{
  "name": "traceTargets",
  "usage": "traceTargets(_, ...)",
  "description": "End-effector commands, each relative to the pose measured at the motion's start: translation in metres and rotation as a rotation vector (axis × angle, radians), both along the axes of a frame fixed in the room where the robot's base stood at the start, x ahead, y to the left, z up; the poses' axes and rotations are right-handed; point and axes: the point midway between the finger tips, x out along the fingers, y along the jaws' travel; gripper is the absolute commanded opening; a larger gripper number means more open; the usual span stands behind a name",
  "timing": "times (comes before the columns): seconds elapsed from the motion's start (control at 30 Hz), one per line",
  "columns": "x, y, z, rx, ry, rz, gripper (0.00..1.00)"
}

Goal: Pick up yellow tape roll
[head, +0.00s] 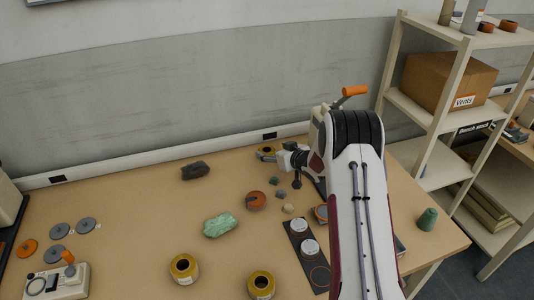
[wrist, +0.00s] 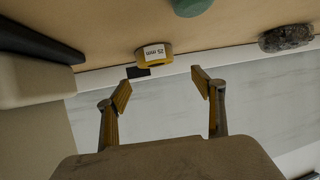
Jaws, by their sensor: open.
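A yellow tape roll (wrist: 154,56) with a white "25 mm" label shows in the wrist view, on the table near its wall-side edge. It appears beyond the gap between my fingertips and is not held. My gripper (wrist: 161,88) is open and empty, its two fingers spread apart. In the head view my gripper (head: 268,155) is near the back of the table, beside a small yellow roll (head: 265,149) that it partly hides. Two more yellow tape rolls stand at the front, one left (head: 184,268) and one right (head: 261,284).
A dark rock (head: 195,170), a pale green lump (head: 220,225) and an orange-red round item (head: 256,201) lie on the table. Several small stones lie near my arm. Grey discs (head: 60,230) are at left. The wall bounds the back; a shelf (head: 400,90) stands right.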

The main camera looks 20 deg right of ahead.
Motion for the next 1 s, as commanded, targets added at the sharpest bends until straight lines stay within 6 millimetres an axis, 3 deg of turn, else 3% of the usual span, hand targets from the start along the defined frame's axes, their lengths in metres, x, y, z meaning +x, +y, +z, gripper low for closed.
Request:
traceTargets(0.3,0.016,0.003,-0.008,-0.001,-0.001,0.002,0.68)
traceTargets(1.0,0.026,0.003,-0.02,-0.001,0.001,0.001,0.68)
